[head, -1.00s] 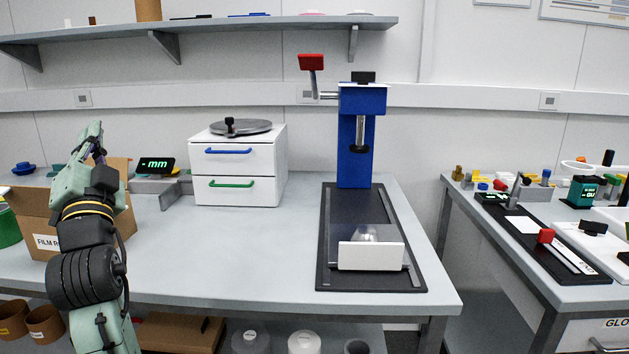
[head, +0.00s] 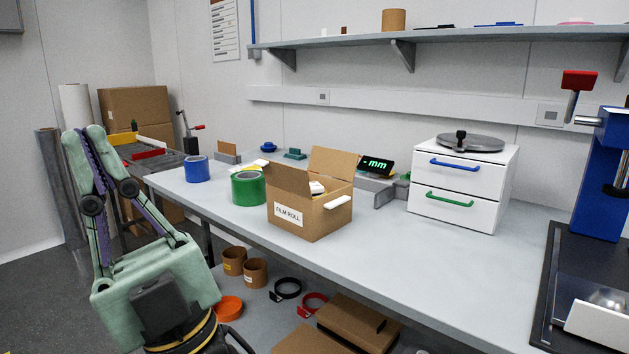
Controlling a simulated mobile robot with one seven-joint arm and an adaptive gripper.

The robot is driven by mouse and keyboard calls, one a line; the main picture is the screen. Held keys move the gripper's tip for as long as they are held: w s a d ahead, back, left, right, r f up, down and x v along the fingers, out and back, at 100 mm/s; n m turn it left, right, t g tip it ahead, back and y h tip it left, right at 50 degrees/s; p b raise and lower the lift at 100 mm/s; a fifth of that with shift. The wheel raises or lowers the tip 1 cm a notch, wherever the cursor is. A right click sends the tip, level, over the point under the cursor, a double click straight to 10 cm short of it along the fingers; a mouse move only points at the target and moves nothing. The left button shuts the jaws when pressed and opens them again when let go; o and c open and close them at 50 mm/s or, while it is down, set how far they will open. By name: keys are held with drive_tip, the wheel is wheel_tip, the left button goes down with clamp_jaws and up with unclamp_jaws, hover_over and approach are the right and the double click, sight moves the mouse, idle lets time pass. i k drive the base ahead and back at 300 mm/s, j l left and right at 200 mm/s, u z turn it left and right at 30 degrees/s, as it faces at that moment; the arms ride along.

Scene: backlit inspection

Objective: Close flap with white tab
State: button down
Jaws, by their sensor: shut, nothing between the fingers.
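The cardboard box (head: 318,222) labelled FILM ROLL stands on the bench, left of the middle. Two of its flaps stand up: one on the left (head: 287,180) and one at the back (head: 334,162). The white tab (head: 337,202) shows at the box's right side, near the top edge. How its flap lies cannot be made out clearly. Something pale sits inside the box, partly hidden. My gripper (head: 84,138) points upward at the left of the picture, shut and empty. In the picture it is well left of the box, apart from it.
A green tape roll (head: 248,189) and a blue tape roll (head: 197,170) stand left of the box. A green-lit display (head: 377,166) is behind it. White drawers (head: 458,185) stand to the right. Bench top (head: 385,240) between box and drawers is clear.

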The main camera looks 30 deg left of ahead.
sight(296, 180)
drive_tip(key=u, duration=1.1)
drive_tip(key=i+j+z, duration=0.5)
drive_tip(key=j+z, duration=0.15)
